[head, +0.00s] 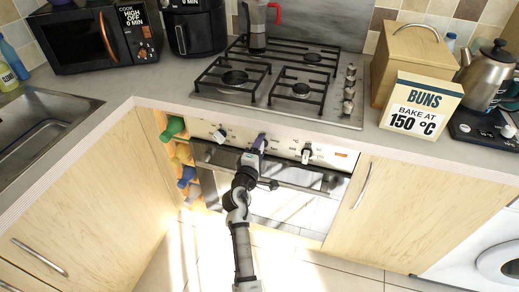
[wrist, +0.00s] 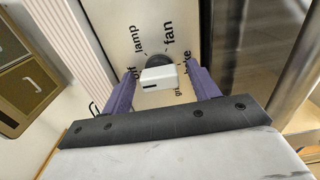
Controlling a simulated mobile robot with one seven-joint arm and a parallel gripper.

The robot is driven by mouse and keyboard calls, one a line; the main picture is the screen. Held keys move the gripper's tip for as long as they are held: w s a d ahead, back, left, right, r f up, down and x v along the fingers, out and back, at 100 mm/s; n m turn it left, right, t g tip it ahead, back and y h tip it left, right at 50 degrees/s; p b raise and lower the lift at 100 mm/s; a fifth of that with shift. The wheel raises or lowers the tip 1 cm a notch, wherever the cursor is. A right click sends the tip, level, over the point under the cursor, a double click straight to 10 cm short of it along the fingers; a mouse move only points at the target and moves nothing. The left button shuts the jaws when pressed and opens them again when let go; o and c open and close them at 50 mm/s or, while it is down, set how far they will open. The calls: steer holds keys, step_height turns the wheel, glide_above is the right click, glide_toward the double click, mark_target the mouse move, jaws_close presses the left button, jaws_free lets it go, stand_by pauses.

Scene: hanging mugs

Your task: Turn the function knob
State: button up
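The function knob (wrist: 160,76) is a white block on a black round base, with a dark slot on its face. Printed words off, lamp, fan, bake and a partly hidden grill ring it. My gripper (wrist: 162,88) is open, with one purple finger on each side of the knob and a visible gap to both sides. In the head view my gripper (head: 260,143) is at the middle of the oven's control panel (head: 285,148) and mostly hides this knob. Which word the knob points to is not clear.
Two other panel knobs flank mine, one left (head: 220,134) and one right (head: 306,153). The oven handle (head: 300,184) runs just below. A sign (head: 421,104) reading "BUNS BAKE AT 150 °C" stands on the counter. A hob (head: 285,84) lies above.

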steer(key=shift+s, duration=0.1)
steer(key=b+v, duration=0.3)
steer(key=v, duration=1)
steer(key=shift+s+b, duration=0.3)
steer(key=shift+a+r, duration=0.1)
steer(key=shift+a, duration=0.05)
